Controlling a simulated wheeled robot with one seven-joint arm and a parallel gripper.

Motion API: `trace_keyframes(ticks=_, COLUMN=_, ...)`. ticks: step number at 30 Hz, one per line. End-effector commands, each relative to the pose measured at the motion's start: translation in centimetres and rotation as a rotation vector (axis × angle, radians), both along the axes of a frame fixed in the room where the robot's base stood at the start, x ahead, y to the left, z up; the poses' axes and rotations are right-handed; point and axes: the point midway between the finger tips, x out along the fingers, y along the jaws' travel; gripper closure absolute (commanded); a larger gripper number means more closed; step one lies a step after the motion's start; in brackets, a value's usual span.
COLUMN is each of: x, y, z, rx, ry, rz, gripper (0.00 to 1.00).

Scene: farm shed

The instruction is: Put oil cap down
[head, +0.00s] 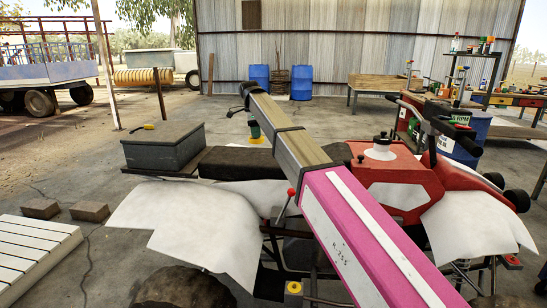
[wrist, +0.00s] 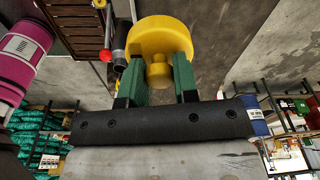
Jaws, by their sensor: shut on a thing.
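The yellow oil cap (wrist: 160,38) is round with a narrower stem. My gripper (wrist: 158,74) has green fingers, one on each side of the stem, and is shut on it. In the head view my arm runs from the lower right toward the middle. A small green part of my gripper (head: 254,131) shows beside the arm, above the black seat of a quad bike.
Blue barrels (head: 302,82) and a workbench (head: 378,84) stand farther back. Concrete floor between is clear.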

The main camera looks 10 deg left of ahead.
Motion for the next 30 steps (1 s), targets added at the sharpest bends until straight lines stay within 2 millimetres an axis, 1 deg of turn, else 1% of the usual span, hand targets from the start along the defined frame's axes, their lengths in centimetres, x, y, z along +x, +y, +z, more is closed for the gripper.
trace_keyframes(ticks=2, x=0.6, y=-0.1, z=-0.2, rx=0.0, ry=0.0, rz=-0.004, gripper=0.95)
trace_keyframes(ticks=4, x=1.3, y=-0.7, z=-0.7, rx=-0.001, ry=0.001, rz=-0.005, gripper=0.95)
trace_keyframes(ticks=15, x=6.8, y=-5.5, z=-5.1, rx=0.0, ry=0.001, rz=-0.005, gripper=0.95)
trace_keyframes(ticks=18, x=7.9, y=-6.5, z=-6.0, rx=0.0, ry=0.001, rz=-0.004, gripper=0.95)
trace_keyframes(ticks=22, x=8.7, y=-7.2, z=-6.6, rx=0.0, ry=0.0, rz=-0.003, gripper=0.95)
trace_keyframes(ticks=26, x=8.9, y=-7.4, z=-7.1, rx=0.0, ry=0.0, rz=-0.003, gripper=0.95)
trace_keyframes(ticks=30, x=8.8, y=-7.4, z=-8.6, rx=-0.001, ry=0.001, rz=-0.002, gripper=0.95)
